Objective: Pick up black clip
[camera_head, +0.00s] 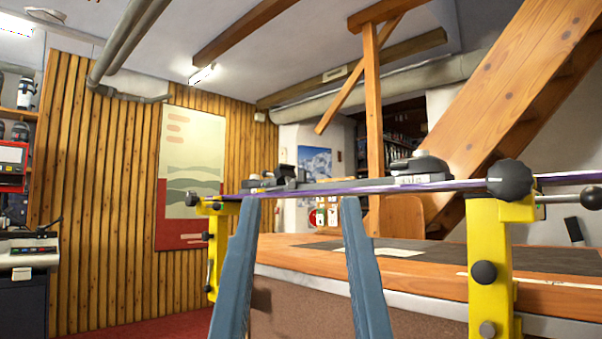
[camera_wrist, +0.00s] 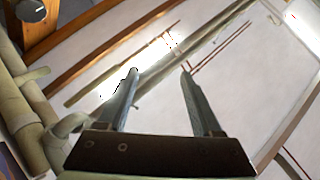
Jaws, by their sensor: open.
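I cannot pick out a black clip for certain in either view. Black binding parts sit on the ski (camera_head: 330,187) in the head view: a low part (camera_head: 270,181) left of centre and a taller part (camera_head: 424,166) right of centre. My gripper (camera_head: 299,200) shows as two blue-grey fingers, spread apart and empty, with their tips just below the ski in the picture. I cannot tell how near they are to the ski. In the wrist view my gripper (camera_wrist: 159,72) is also open, with nothing between its fingers.
Yellow clamps with black knobs stand at the left (camera_head: 215,250) and right (camera_head: 489,260) under the ski. A wooden bench (camera_head: 300,253) with a dark mat (camera_head: 480,257) lies behind. A small dark upright item (camera_head: 575,232) is at right. The wrist view shows mostly ceiling, beams and pipes.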

